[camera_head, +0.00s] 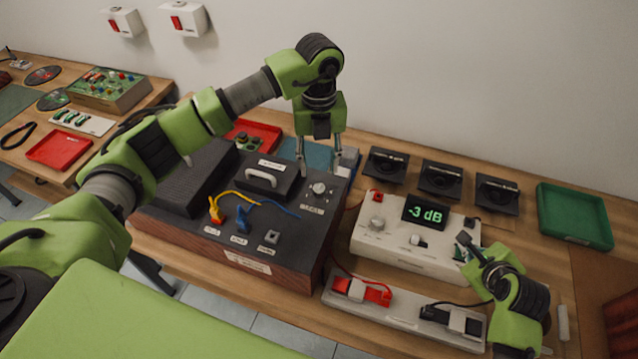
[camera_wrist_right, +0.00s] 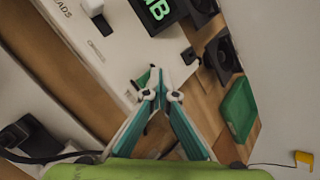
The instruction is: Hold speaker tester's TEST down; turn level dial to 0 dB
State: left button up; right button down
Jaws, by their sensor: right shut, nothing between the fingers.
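The white tester box (camera_head: 365,246) has a lit display (camera_head: 425,213) that reads -3 dB. My right gripper (camera_head: 466,245) is shut and empty, with its tips at the box's right end. In the right wrist view, the closed tips (camera_wrist_right: 160,86) are beside a small green part (camera_wrist_right: 143,78) on the box; whether they press it cannot be told. A silver dial (camera_head: 319,188) stands on the dark wood-sided unit (camera_head: 296,236); its label is too small to read. My left gripper (camera_head: 320,171) points down over this dial, its fingers apart on either side; contact is unclear.
Yellow (camera_head: 216,212) and blue (camera_head: 242,218) clips with cables lie on the dark unit, near a carrying handle (camera_head: 262,178). Several small speakers (camera_head: 440,180) and a green tray (camera_head: 574,216) are behind and right.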

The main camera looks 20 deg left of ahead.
aim_at(319, 188)
pick_arm(q)
notch_tip(319, 188, down, 8)
jog(key=shift+r, duration=0.1)
dwell(0.4)
grip_shut()
